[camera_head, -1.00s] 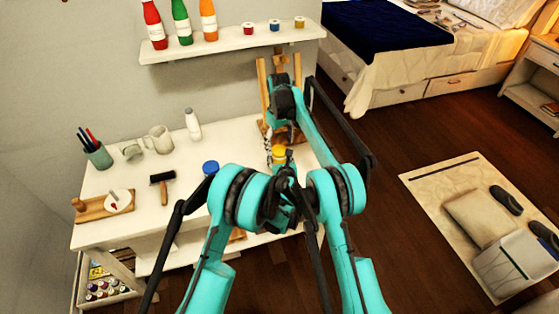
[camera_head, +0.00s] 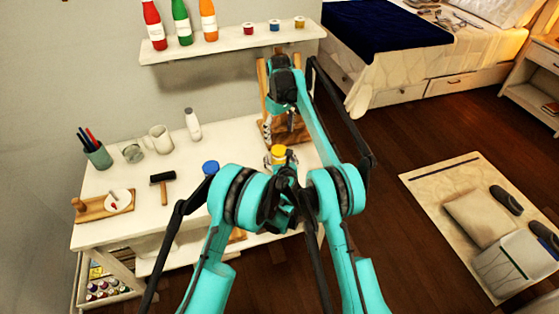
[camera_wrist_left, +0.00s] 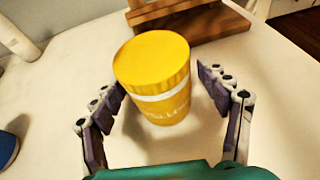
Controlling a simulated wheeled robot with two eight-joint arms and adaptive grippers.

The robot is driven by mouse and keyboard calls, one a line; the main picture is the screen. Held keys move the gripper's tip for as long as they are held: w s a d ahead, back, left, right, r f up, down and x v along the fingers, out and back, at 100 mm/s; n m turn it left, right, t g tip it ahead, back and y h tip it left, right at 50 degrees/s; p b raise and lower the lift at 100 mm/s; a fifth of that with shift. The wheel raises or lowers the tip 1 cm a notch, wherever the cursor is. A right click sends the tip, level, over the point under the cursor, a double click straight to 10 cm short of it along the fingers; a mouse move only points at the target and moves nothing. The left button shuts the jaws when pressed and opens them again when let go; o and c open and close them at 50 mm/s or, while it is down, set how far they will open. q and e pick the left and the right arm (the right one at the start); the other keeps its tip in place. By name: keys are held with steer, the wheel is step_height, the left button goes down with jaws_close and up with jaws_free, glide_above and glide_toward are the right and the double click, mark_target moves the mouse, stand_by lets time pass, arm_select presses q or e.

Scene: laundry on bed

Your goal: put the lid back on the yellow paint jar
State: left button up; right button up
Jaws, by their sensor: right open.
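The yellow paint jar (camera_wrist_left: 160,105) stands upright on the white table, seen large in the left wrist view. Its yellow lid (camera_wrist_left: 155,60) sits on top, with a white band showing beneath its rim. The lid also shows in the head view (camera_head: 278,151). My left gripper (camera_wrist_left: 162,88) is open, with one finger on each side of the jar; a gap shows at the right finger. In the head view my own arm hides most of it. My right gripper (camera_head: 279,132) is open and empty, just above and behind the lid.
A wooden easel (camera_head: 298,132) stands behind the jar. A blue-lidded jar (camera_head: 210,167) is to its left. A shelf (camera_head: 235,40) hangs above.

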arm_select(q)
steer(key=v, duration=1.2)
steer(key=shift+f, duration=0.1)
